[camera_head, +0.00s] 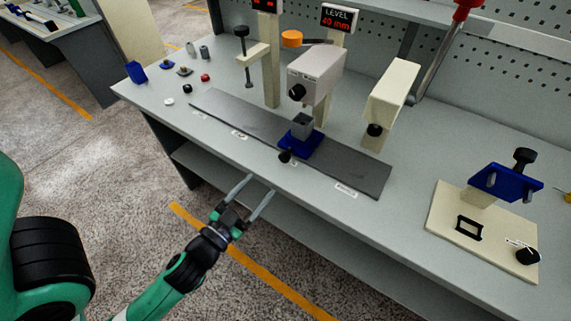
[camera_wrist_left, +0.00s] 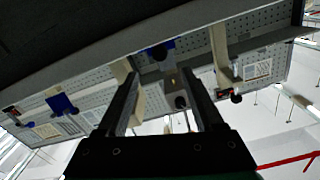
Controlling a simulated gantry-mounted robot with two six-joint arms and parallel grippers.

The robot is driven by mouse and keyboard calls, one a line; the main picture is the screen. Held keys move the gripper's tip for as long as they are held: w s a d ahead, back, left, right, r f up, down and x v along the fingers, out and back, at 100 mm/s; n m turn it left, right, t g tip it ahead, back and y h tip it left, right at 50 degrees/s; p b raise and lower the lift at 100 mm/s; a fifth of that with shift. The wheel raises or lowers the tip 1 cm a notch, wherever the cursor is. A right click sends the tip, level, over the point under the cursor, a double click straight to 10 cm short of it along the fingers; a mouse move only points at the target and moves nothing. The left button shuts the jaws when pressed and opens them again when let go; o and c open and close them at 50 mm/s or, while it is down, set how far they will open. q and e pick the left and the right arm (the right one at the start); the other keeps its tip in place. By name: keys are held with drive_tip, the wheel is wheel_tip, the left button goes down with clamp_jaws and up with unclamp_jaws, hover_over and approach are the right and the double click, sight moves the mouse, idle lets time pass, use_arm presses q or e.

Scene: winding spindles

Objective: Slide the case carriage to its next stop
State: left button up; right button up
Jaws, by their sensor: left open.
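The case carriage (camera_head: 301,143) is a blue block with a grey case (camera_head: 302,126) on top. It sits on the dark grey rail (camera_head: 345,166), right of the rail's middle, with a black knob (camera_head: 285,156) at its front. My left gripper (camera_head: 262,192) is open and empty, in front of the bench edge and to the lower left of the carriage, apart from it. In the left wrist view its two fingers (camera_wrist_left: 160,95) stand wide apart with nothing between them. My right gripper is not in view.
A grey press head (camera_head: 316,75) stands behind the carriage, with a cream post (camera_head: 391,95) to its right. A cream board with a blue bracket (camera_head: 505,183) is at the right. Small labels (camera_head: 346,190) line the rail's front. Small parts lie at the left end.

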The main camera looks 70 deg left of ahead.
sight(283, 159)
use_arm(q)
drive_tip(key=p+x, duration=0.2)
drive_tip(key=x, duration=0.1)
drive_tip(key=p+x, duration=0.1)
drive_tip(key=x, duration=0.1)
drive_tip(key=shift+w+a+r, duration=0.15)
drive_tip(key=shift+w+r, duration=0.05)
drive_tip(key=shift+r, duration=0.2)
drive_tip(key=x, duration=0.6)
drive_tip(key=shift+w+a+f, duration=0.15)
drive_tip(key=shift+w+f, duration=0.05)
clamp_jaws()
idle(0.6)
